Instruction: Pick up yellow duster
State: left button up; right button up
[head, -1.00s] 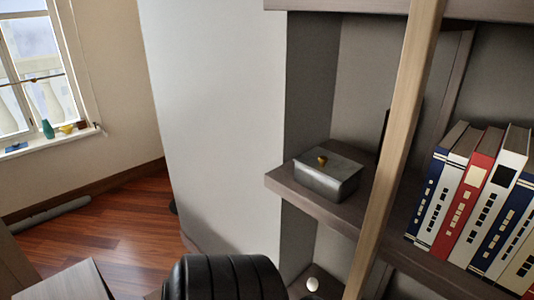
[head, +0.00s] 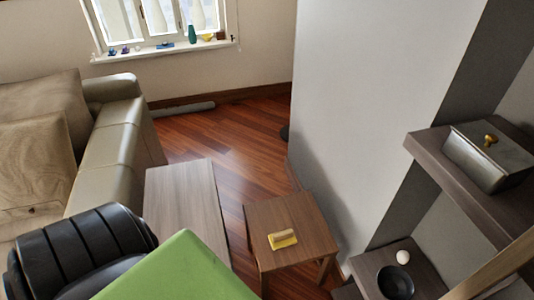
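The yellow duster (head: 283,241) lies on the top of a small brown wooden side table (head: 263,215) in the head view, low and right of the middle. It has a yellow base and a tan block-like upper part. Neither of my grippers shows in the head view, so their state and their distance from the duster are not visible.
A longer wooden table (head: 184,195) stands left of the side table, with a beige sofa (head: 115,150) beyond. A green surface (head: 185,270) and a black ribbed chair (head: 80,250) fill the front. Shelves at right hold a grey box (head: 490,165) and black bowl (head: 395,283). Red wood floor (head: 225,135) is open behind.

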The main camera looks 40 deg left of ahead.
aim_at(283, 239)
jog(key=u, duration=1.15)
